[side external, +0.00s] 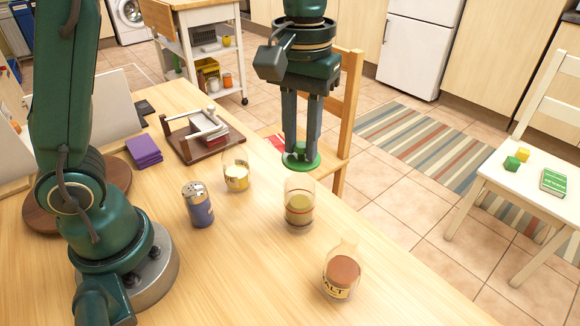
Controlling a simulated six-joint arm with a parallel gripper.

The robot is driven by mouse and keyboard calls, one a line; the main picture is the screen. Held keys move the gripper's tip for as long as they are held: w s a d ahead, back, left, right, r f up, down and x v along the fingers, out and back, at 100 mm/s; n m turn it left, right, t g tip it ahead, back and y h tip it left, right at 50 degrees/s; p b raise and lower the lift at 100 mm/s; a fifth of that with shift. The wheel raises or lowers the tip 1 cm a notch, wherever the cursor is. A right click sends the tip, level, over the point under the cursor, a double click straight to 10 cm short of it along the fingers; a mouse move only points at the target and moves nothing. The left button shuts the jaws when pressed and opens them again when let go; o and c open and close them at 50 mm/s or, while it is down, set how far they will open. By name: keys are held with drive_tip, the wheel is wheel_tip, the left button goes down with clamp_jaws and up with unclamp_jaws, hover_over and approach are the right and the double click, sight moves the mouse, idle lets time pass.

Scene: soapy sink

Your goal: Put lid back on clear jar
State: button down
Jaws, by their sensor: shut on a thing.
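My gripper (301,152) points straight down and is shut on a round green lid (301,161) by its raised middle part. The lid is held roughly level. A clear jar (299,204) with a yellowish filling and reddish bands stands upright on the wooden table (250,262). In the picture the lid is just above the jar's open top, with a small gap between them. This one view does not show whether the lid is exactly centred over the jar.
A salt jar (341,275) stands in front right of the clear jar. A purple shaker (198,205) and a small glass with yellow contents (236,176) stand to the left. A wooden chair (350,110) is behind.

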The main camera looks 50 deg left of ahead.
sight(300, 158)
drive_tip(key=shift+f, duration=2)
drive_tip(key=shift+f, duration=0.15)
idle(0.5)
drive_tip(key=c, duration=0.6)
unclamp_jaws()
drive_tip(key=o, duration=0.5)
drive_tip(key=shift+r, duration=3.5)
